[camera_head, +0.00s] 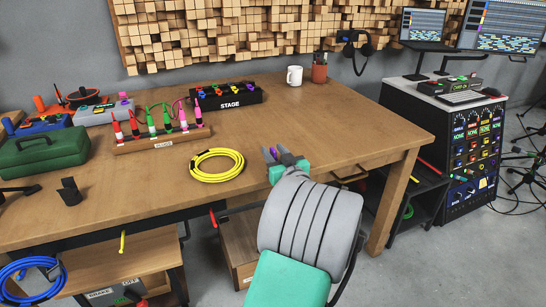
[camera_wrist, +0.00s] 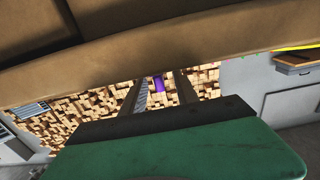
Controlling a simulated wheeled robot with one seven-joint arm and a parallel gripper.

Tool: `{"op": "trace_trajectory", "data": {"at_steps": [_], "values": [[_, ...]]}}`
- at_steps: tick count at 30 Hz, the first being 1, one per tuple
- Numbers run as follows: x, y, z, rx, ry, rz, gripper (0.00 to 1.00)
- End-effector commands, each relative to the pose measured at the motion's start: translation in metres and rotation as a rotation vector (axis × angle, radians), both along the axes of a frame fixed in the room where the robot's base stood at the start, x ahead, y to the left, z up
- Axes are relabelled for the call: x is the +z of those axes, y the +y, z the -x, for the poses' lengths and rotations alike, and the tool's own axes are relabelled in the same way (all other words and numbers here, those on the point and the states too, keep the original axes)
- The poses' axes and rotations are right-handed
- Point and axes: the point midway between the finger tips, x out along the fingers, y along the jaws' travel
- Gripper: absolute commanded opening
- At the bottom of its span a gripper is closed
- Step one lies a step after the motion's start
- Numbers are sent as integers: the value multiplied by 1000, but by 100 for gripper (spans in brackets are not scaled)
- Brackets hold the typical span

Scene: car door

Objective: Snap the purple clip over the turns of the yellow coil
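The yellow coil (camera_head: 217,165) lies flat on the wooden table, left of my gripper, with its turns in a ring. A sliver of yellow (camera_wrist: 297,47) shows at the upper right edge of the wrist view. My gripper (camera_head: 272,155) is over the table's front edge, to the right of the coil and apart from it. In the wrist view a small purple piece, the purple clip (camera_wrist: 159,83), shows between the two fingertips, and my gripper appears shut on it. The clip's shape and mouth are too small to make out.
The wooden table (camera_head: 315,125) is bare around the coil. A rack of colored connectors (camera_head: 163,138) stands behind left, with a black STAGE box (camera_head: 228,95) farther back. A green case (camera_head: 44,151) and a small black stand (camera_head: 69,191) are at left; a mug (camera_head: 294,75) is at the back.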

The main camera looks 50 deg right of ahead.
Motion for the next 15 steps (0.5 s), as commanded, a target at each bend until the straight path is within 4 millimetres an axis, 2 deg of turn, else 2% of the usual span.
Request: {"op": "trace_trajectory", "data": {"at_steps": [3, 8, 15], "values": [[-1, -4, -7, 0, 1, -1, 36], [0, -4, -7, 0, 1, -1, 36], [0, -4, -7, 0, 2, -1, 18]]}}
